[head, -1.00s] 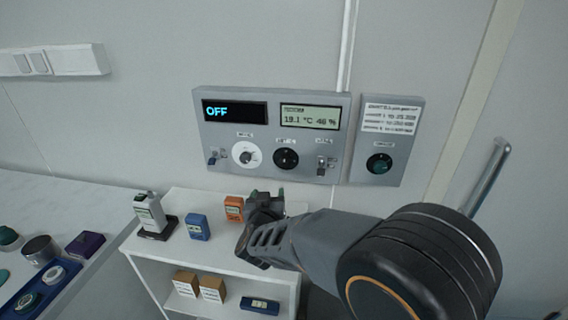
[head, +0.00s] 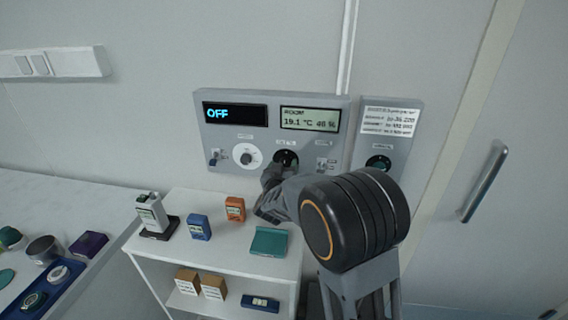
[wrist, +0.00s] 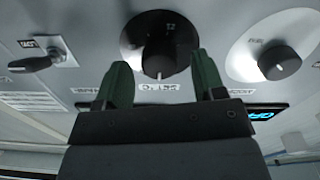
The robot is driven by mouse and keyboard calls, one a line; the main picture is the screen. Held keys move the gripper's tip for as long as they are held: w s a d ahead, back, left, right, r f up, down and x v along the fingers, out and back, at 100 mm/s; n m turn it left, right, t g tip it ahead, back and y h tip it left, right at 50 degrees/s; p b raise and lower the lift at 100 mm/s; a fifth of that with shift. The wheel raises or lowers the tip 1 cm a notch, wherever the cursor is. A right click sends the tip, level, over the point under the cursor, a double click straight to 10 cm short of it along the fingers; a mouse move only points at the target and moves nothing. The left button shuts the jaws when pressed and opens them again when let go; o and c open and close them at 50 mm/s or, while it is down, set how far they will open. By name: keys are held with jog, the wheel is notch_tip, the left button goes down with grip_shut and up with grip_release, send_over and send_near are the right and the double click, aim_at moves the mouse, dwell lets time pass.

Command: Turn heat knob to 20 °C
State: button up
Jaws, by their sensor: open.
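A grey control panel (head: 225,178) is on the wall. Its middle knob is black on a black round dial (head: 288,157), and the knob (wrist: 159,62) shows large in the wrist view. A second black knob (head: 247,157) sits on a white dial to its left. I cannot read the labels well enough to tell which is the heat knob. My gripper (wrist: 162,75) is open, its green fingertips on either side of the middle knob; contact cannot be told. In the head view my gripper (head: 273,173) partly covers that dial.
The left display (head: 235,113) reads OFF; the room display (head: 309,118) reads 19.1 °C and about 46 %. Toggle switches (wrist: 38,62) flank the dials. A smaller panel (head: 402,150) with a green knob is at right. A white shelf (head: 190,258) with small items stands below.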

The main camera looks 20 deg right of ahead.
jog(key=shift+x, duration=0.8)
jog(key=shift+c, duration=0.4)
jog(key=c, duration=0.8)
jog(key=shift+c, duration=0.2)
jog(key=shift+f+m+b, duration=0.1)
jog(key=shift+m+b, duration=0.2)
jog(key=shift+b, duration=0.05)
